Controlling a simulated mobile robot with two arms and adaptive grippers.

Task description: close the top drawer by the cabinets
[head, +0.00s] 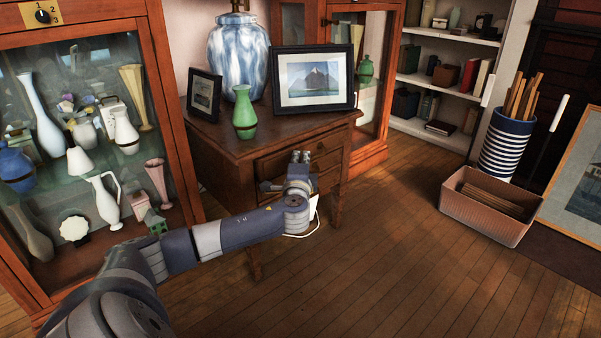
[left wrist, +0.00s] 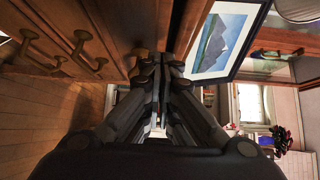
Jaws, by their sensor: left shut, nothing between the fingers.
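The wooden side table (head: 225,137) has a top drawer (head: 268,167) under its tabletop, partly hidden behind my left gripper (head: 300,157). I cannot tell how far out the drawer stands. My left gripper is shut and empty, close to the drawer front, just below the tabletop edge. In the left wrist view, turned on its side, the shut fingers (left wrist: 160,62) are near the tabletop's edge. Contact with the wood is not clear. My right gripper is not in view.
On the tabletop stand a green vase (head: 244,112), a blue-white lamp base (head: 238,55) and two framed pictures (head: 313,78) (head: 204,95). A glass cabinet (head: 165,75) is at left. A brown bin (head: 485,207) stands right; the floor between is clear.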

